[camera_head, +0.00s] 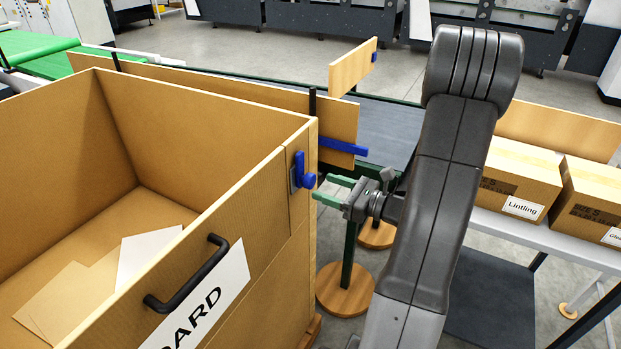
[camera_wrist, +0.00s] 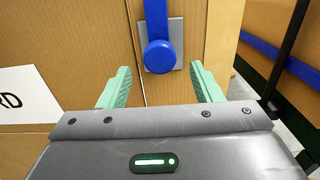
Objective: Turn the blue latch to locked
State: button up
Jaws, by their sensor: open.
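The blue latch (camera_head: 299,163) is on the side of the large cardboard box, near its upper corner. In the wrist view its round blue knob (camera_wrist: 158,57) sits on a grey plate, with the blue lever pointing straight up from it. The plate is to the right of a vertical seam. My gripper (camera_head: 325,189) is open and empty, to the right of the latch in the head view. In the wrist view its green fingers (camera_wrist: 160,80) point at the latch, one on each side of the knob, and appear not to touch it.
The large box (camera_head: 100,80) has a black handle (camera_head: 187,272) and a white label, and holds loose sheets. A conveyor (camera_head: 390,128) with a blue bar (camera_head: 343,146) and wooden boards runs behind. Cartons (camera_head: 517,182) stand on a table at right. Floor shows between.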

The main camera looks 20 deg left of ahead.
aim_at(313, 184)
jog(key=a, duration=0.2)
jog(key=a+p, duration=0.1)
jog(key=a, duration=0.2)
jog(key=shift+w+a, duration=0.2)
jog(key=shift+a, duration=0.1)
jog(key=shift+c, duration=0.5)
grip_shut()
jog(key=shift+f, duration=0.1)
